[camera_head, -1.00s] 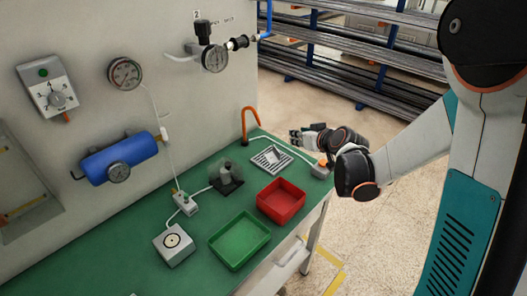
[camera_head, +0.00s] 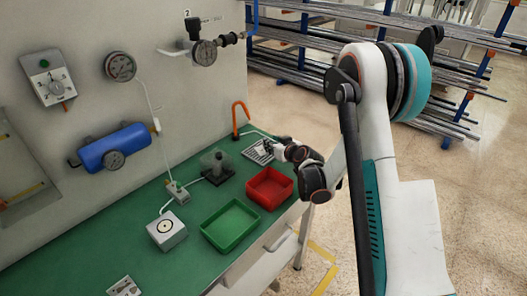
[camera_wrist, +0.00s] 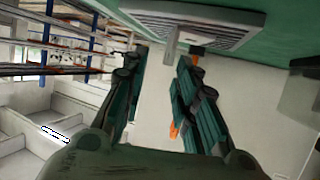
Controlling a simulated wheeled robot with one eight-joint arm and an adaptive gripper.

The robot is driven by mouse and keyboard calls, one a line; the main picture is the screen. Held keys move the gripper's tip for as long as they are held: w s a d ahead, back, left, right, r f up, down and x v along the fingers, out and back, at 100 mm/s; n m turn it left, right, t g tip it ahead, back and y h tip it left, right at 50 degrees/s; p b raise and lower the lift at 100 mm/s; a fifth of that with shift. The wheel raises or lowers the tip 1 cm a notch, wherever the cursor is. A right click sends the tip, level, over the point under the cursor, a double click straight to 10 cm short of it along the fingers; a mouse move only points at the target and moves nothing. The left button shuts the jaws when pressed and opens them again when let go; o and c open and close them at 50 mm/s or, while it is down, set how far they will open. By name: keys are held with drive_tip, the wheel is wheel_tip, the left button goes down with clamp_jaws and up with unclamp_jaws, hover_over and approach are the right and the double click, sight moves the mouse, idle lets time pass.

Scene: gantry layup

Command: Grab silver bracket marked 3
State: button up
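No bracket with a readable 3 shows in either view. A small silver piece with dark marks (camera_head: 124,287) lies at the bottom edge of the head view, partly cut off, and I cannot read a number on it. My gripper (camera_head: 268,146) is over the far right end of the green bench, beside a silver slotted plate (camera_head: 257,153). In the wrist view, my gripper (camera_wrist: 160,72) has its two fingers spread apart with nothing between them. The slotted plate (camera_wrist: 195,28) shows just beyond the fingertips, with a small grey tab (camera_wrist: 172,48) at its edge.
A red tray (camera_head: 270,188) and a green tray (camera_head: 230,227) sit on the green bench (camera_head: 95,250). An orange hook (camera_head: 238,115) rises near the wall. Pipe racks (camera_head: 300,50) stand behind.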

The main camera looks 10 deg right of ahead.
sight(262, 147)
drive_tip(key=b+x, duration=0.1)
drive_tip(key=x, duration=0.2)
drive_tip(key=a+b+x, duration=0.1)
drive_tip(key=x, duration=0.1)
drive_tip(key=shift+w+f, duration=0.1)
drive_tip(key=shift+w, duration=0.15)
drive_tip(key=shift+w+a+f, duration=0.1)
drive_tip(key=shift+w, duration=0.35)
drive_tip(key=shift+s, duration=0.1)
drive_tip(key=shift+c, duration=0.6)
clamp_jaws()
